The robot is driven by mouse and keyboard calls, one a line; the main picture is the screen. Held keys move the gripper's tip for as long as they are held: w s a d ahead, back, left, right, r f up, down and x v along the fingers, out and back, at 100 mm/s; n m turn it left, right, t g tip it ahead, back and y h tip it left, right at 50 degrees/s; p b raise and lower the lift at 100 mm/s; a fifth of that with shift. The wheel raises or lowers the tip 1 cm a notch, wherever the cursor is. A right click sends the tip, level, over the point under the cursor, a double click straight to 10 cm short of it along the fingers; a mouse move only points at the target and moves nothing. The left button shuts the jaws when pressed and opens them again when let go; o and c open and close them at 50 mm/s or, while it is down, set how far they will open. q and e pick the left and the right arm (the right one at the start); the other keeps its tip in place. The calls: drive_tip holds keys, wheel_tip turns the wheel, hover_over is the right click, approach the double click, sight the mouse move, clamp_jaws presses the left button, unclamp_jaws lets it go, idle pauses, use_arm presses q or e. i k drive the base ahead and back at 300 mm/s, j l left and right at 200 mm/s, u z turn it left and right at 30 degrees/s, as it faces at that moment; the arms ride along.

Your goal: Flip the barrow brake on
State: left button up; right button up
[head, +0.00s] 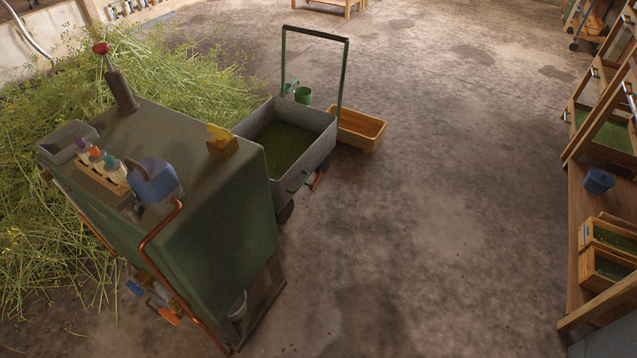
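The barrow is a grey tub (325,143) with a dark green push handle (345,75) rising at its far side. It stands on the floor just beyond the green still cabinet, with dark green matter inside. Neither of my grippers is in the head view.
The green still cabinet (230,225) with a copper pipe (150,238) hides part of the barrow. A wooden box (372,128) stands beside the barrow. Cut herbs (190,85) lie piled at left. Wooden racks (572,235) line the right. The floor between is open.

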sight(312, 186)
drive_tip(key=u, duration=0.6)
drive_tip(key=i+l+u, duration=0.3)
drive_tip(key=l+u, duration=0.3)
drive_tip(key=i+l+u, duration=0.15)
drive_tip(key=l+u, duration=0.2)
drive_tip(key=l, duration=0.15)
drive_tip(key=i+l+u, duration=0.15)
drive_tip(key=l, duration=0.9)
drive_tip(key=i+l+u, duration=0.15)
drive_tip(key=l, duration=0.95)
drive_tip(key=i+l+u, duration=0.15)
drive_tip(key=l, duration=2)
